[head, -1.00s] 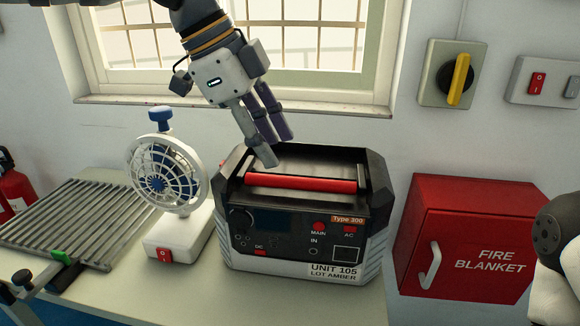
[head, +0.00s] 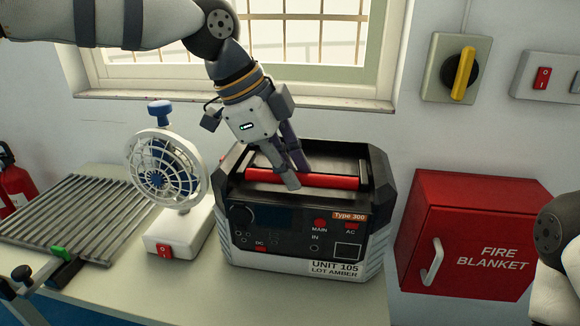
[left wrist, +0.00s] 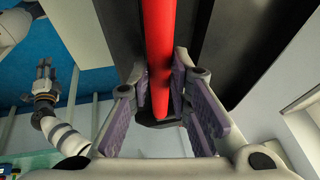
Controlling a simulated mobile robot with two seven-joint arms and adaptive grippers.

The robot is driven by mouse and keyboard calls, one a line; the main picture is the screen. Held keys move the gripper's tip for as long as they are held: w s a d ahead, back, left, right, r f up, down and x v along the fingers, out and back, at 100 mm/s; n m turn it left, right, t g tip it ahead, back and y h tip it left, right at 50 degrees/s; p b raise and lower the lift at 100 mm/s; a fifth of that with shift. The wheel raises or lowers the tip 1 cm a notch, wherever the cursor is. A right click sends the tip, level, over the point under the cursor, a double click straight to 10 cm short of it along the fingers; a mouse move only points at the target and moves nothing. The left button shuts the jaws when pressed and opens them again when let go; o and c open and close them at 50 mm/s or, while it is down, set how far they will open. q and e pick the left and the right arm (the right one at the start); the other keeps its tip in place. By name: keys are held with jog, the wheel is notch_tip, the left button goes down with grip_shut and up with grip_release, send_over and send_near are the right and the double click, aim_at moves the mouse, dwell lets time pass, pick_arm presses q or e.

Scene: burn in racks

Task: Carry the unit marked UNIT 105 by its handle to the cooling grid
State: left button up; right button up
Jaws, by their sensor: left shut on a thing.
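UNIT 105 (head: 300,250) is a black and light grey box with a red handle (head: 325,181) along its top. It stands upright on the light bench. My left gripper (head: 292,176) reaches down from above and is shut on the red handle, a little left of its middle. In the left wrist view, the red handle (left wrist: 158,50) passes between the purple-padded fingers of my left gripper (left wrist: 170,95). The cooling grid (head: 75,215) is a slatted metal rack at the left of the bench, with nothing on it.
A white and blue fan (head: 165,170) on a white base with a red switch stands between the unit and the grid. A red fire blanket box (head: 470,235) is close to the unit's right. The window sill (head: 230,104) is behind. Some bench is bare in front.

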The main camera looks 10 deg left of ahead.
aim_at(303, 174)
pick_arm(q)
jog(key=shift+o, duration=0.2)
